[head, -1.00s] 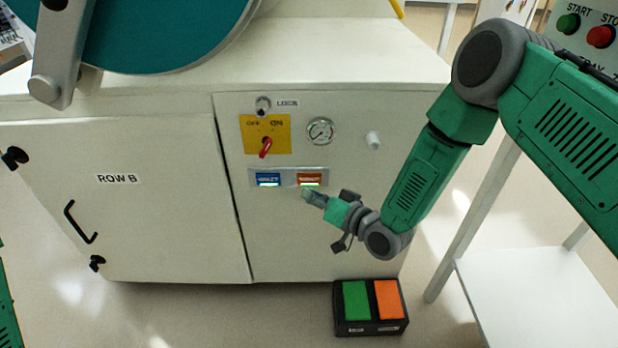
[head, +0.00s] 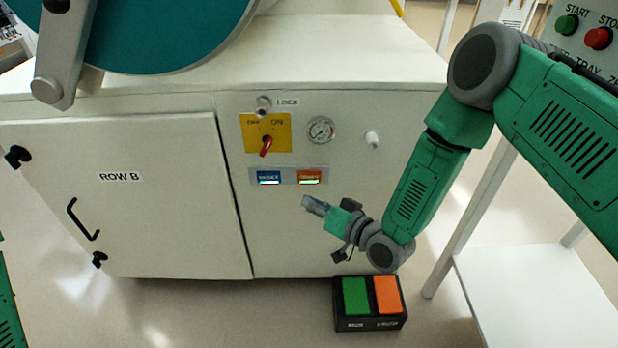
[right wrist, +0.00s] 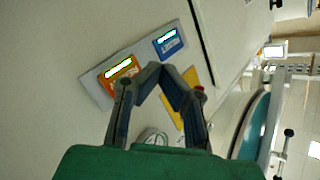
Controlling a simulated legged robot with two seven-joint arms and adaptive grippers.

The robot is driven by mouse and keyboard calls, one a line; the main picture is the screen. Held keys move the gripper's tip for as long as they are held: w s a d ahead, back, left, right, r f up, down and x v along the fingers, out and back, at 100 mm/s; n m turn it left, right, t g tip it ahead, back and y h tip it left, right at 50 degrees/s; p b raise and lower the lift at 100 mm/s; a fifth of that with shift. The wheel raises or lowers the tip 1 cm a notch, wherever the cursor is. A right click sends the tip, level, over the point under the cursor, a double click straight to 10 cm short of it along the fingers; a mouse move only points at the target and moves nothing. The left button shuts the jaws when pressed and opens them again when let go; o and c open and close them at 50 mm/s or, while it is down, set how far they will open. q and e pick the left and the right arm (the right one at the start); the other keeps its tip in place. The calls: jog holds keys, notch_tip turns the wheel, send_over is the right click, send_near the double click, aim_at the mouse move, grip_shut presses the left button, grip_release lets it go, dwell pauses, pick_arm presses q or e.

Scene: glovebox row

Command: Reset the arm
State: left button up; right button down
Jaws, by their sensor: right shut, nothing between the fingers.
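My right gripper (head: 308,204) is shut and empty, in front of the white cabinet's control panel, just below the two rocker switches. Its fingertips (right wrist: 158,68) also meet in the right wrist view. The blue switch (head: 268,177) and the orange switch (head: 309,177) sit side by side on a grey plate, each with a lit strip along its lower edge. The gripper stands apart from them in the head view. They also show in the right wrist view, blue (right wrist: 168,43) and orange (right wrist: 120,77). Of my left arm, only a green sliver shows at the left edge; its gripper is out of view.
A yellow plate with a red knob (head: 266,146), a gauge (head: 321,130) and a white peg (head: 372,139) are above the switches. A black box with green and orange pedals (head: 370,325) lies on the floor. A white side table (head: 530,300) stands at right.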

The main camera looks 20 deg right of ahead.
jog(key=s+d+f+n+g+h+p, duration=0.1)
jog(key=s+d+f+g+h+p, duration=0.2)
jog(key=s, duration=0.5)
jog(key=s+f+g+h+p, duration=0.1)
jog(key=s+f+g+p, duration=0.2)
jog(key=s, duration=0.4)
jog(key=s+d+r+g+h+p, duration=0.2)
jog(key=s+d+g, duration=0.2)
jog(key=s, duration=0.5)
jog(key=s+d+r+n+g+h+p, duration=0.1)
jog(key=s+d, duration=0.4)
jog(key=s, duration=0.5)
jog(key=r+g+h+p, duration=0.1)
jog(key=g, duration=0.1)
jog(key=shift+s+r+g, duration=0.25)
jog(key=shift+r+g, duration=0.05)
jog(key=shift+g, duration=0.1)
jog(key=shift+w, duration=0.1)
